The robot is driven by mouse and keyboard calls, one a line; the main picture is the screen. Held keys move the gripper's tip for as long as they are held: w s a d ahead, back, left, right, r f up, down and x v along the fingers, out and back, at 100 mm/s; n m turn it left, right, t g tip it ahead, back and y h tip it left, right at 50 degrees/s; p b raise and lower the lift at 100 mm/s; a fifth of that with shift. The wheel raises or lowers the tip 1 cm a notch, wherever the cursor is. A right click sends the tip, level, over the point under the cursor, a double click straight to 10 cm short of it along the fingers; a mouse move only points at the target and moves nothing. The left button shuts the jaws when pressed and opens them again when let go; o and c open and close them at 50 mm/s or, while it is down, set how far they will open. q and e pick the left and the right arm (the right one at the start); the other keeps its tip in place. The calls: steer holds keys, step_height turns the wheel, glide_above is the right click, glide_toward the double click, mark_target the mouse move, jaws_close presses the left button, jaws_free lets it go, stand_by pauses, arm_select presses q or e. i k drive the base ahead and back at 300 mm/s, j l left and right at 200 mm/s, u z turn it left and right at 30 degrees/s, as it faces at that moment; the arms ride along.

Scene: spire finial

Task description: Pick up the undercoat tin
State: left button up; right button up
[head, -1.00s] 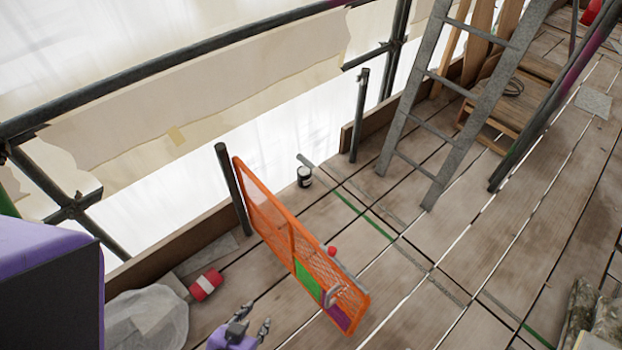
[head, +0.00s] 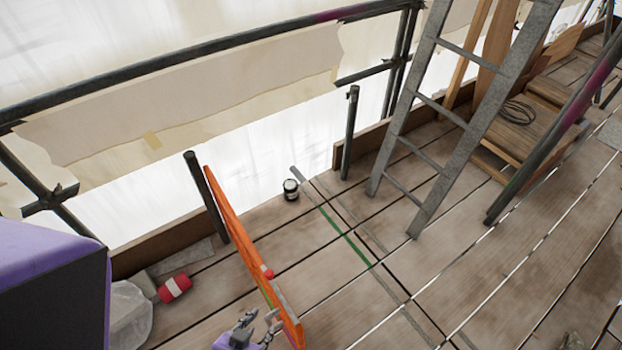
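A small dark tin with a pale top (head: 291,190), apparently the undercoat tin, stands upright on the deck planks near the open edge. It is beyond the orange gate (head: 233,232); its label is too small to read. My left gripper (head: 260,322) is low in the picture, beside the near end of the gate and well short of the tin. Its fingers look spread apart with nothing between them; whether they touch the gate I cannot tell.
The orange gate, seen nearly edge-on, hangs by a dark post (head: 205,196) and carries a red knob (head: 268,271). A grey ladder (head: 458,130) stands right of the tin. A red-and-white roll (head: 174,288) lies at left.

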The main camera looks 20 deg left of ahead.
mark_target(290, 185)
steer(key=i+l+u, duration=0.1)
steer(key=i+l, duration=0.2)
steer(key=i+l+u, duration=0.1)
steer(key=i+l, duration=0.15)
steer(key=l, duration=0.3)
steer(key=i+l+u, duration=0.1)
steer(key=i, duration=0.35)
steer(key=i+l+u, duration=0.15)
steer(key=i, duration=0.3)
steer(key=i+l+u, duration=0.1)
steer(key=i, duration=0.35)
steer(key=i+j, duration=0.3)
steer(key=i, duration=0.15)
steer(key=i+j+u, duration=0.1)
steer(key=i+j, duration=0.25)
steer(key=i, duration=0.1)
